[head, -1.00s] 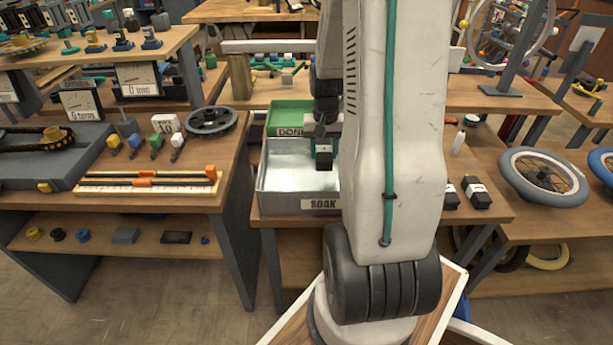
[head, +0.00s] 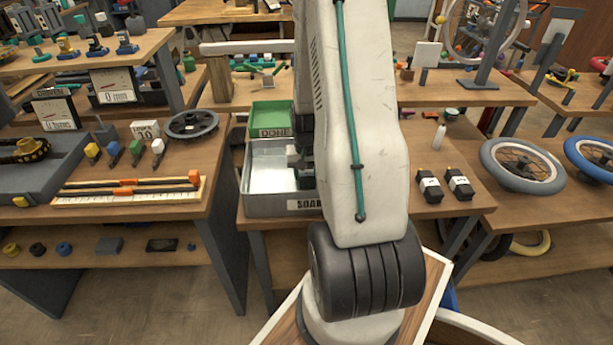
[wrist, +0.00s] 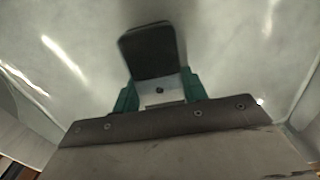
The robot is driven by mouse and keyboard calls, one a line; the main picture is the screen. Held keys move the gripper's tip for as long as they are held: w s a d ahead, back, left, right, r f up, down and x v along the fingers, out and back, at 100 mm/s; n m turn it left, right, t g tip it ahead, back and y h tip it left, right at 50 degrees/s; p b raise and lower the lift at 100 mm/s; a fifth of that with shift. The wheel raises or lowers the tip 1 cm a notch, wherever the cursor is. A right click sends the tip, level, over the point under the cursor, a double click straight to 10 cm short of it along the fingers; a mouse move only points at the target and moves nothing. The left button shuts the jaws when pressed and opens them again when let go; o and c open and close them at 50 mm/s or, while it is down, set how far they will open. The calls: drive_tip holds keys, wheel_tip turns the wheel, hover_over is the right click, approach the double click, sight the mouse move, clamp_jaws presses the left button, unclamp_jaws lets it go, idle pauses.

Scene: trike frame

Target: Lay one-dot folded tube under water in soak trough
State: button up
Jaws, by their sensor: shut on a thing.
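My gripper (wrist: 160,95) is shut on a black folded tube (wrist: 152,52) with a white band showing one dark dot. Green finger pads press the band from both sides. In the head view my gripper (head: 304,178) is low inside the grey soak trough (head: 280,209), towards its right side, partly hidden by my arm. The trough has a "SOAK" label and a pale, shiny interior. In the wrist view the pale bottom with bright streaks lies around the tube. I cannot tell whether the tube is under the water surface or touches the bottom.
A green "DONE" tray (head: 271,118) adjoins the trough's back. Two more black folded tubes with white bands (head: 430,187) (head: 459,184) lie right of my arm. The trough's left part is clear.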

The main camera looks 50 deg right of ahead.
sight(306, 175)
drive_tip(key=shift+f, duration=0.1)
drive_tip(key=o, duration=1)
drive_tip(key=shift+o, duration=0.2)
wheel_tip(306, 175, up, 12)
drive_tip(key=r, duration=0.1)
drive_tip(key=a+r+n, duration=0.3)
drive_tip(key=a+r, duration=0.7)
drive_tip(key=a, duration=0.2)
drive_tip(key=s+a+r+n, duration=0.3)
drive_tip(key=s+a, duration=0.3)
drive_tip(key=a, duration=0.3)
drive_tip(key=s+a+r+n+t, duration=0.1)
drive_tip(key=s+a+r+n, duration=0.3)
drive_tip(key=a, duration=0.5)
drive_tip(key=shift+s+a+r, duration=0.2)
drive_tip(key=shift+s+r, duration=0.85)
drive_tip(key=shift+s, duration=0.45)
